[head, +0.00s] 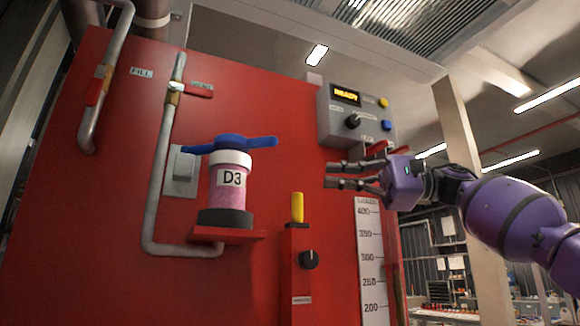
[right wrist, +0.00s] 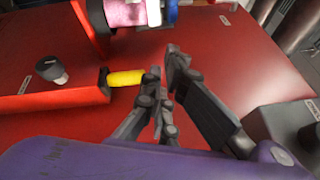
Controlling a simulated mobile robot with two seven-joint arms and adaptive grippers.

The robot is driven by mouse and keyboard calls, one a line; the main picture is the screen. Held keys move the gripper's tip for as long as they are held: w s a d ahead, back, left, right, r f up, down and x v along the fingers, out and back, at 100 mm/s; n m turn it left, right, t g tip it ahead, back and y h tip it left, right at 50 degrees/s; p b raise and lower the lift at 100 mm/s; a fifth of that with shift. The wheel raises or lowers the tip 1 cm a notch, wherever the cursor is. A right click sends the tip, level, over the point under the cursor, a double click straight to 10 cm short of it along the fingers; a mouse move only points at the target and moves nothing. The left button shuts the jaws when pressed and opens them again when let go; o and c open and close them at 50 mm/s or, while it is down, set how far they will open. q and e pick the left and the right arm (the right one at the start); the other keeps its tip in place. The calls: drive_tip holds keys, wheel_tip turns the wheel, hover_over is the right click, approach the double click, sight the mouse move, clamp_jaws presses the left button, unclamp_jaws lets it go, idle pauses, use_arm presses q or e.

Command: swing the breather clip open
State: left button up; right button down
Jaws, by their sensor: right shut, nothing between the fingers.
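A pink canister labelled D3 (head: 227,195) stands upright on a small red shelf (head: 228,234). It has a white collar, a dark base and a long blue bar (head: 232,144) across its top. No part is marked as the breather clip, so I cannot tell which part it is. The canister's pink side (right wrist: 126,13) is cut off at the top of the right wrist view. My right gripper (head: 328,175) is shut and empty, right of the canister and below the grey control box. It touches nothing that I can see. My left gripper is out of view.
The grey READY box (head: 356,115) sits just above my right gripper. A yellow handle (head: 298,207) stands upright on a red block with a black knob (head: 309,259). Grey pipes (head: 158,190) run left of the canister. The red panel between canister and gripper is clear.

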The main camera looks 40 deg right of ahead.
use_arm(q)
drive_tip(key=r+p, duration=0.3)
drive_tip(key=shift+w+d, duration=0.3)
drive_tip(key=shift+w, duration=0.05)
use_arm(e)
drive_tip(key=w+a+r, duration=0.2)
drive_tip(key=w+a, duration=0.2)
drive_tip(key=a, duration=0.6)
drive_tip(key=shift+a, duration=0.4)
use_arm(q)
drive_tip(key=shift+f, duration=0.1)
use_arm(e)
drive_tip(key=shift+s+f, duration=0.1)
